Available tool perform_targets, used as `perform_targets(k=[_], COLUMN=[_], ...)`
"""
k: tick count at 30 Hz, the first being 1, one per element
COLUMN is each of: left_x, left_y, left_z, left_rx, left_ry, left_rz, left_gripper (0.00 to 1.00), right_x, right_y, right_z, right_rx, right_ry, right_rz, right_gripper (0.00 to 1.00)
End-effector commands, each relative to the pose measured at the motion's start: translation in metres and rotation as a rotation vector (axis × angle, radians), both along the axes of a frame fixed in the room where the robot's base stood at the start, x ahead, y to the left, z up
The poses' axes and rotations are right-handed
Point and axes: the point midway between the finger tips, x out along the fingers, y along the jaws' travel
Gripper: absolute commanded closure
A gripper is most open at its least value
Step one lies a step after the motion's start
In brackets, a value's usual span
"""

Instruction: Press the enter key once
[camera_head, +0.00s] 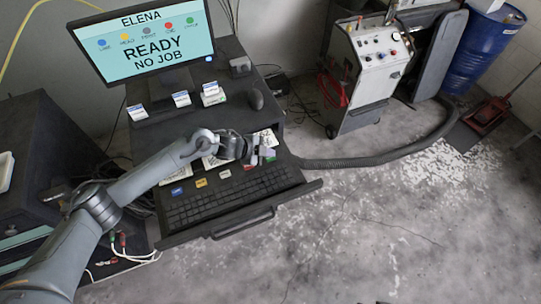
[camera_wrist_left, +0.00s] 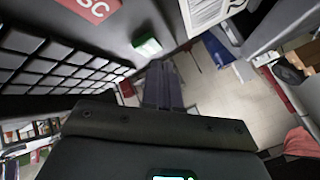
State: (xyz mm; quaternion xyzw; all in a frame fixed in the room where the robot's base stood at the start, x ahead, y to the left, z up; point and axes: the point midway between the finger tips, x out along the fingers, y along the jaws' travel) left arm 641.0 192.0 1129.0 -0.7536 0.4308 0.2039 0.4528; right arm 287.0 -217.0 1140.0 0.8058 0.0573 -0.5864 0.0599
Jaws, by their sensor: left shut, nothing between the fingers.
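The black keyboard (camera_head: 235,196) lies on the pulled-out shelf of the dark computer cabinet. Its single keys are too small in the head view to pick out the enter key. In the left wrist view, blank-looking keys (camera_wrist_left: 45,62) fill the left side, and I cannot tell which is enter. My left gripper (camera_head: 262,160) hangs over the back right part of the shelf, behind the keyboard's right end. Its fingers show shut and empty in the left wrist view (camera_wrist_left: 163,86). I cannot tell how high they are above the shelf. My right gripper is out of view.
The monitor (camera_head: 147,42) reads "READY NO JOB".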

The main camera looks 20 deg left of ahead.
Motion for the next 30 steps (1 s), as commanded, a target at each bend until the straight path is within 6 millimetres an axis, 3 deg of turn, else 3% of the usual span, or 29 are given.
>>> perform_targets(k=[14, 30], left_x=[0.0, 0.0], left_y=[0.0, 0.0], left_z=[0.005, 0.05], left_rx=[-0.001, -0.001], left_ry=[-0.001, -0.001], left_rz=[0.0, 0.001], left_gripper=[1.0, 1.0], right_x=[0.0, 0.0], right_y=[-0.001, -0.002], right_z=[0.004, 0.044], right_rx=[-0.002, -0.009], right_ry=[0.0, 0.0], right_rz=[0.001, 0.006], right_gripper=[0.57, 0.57])
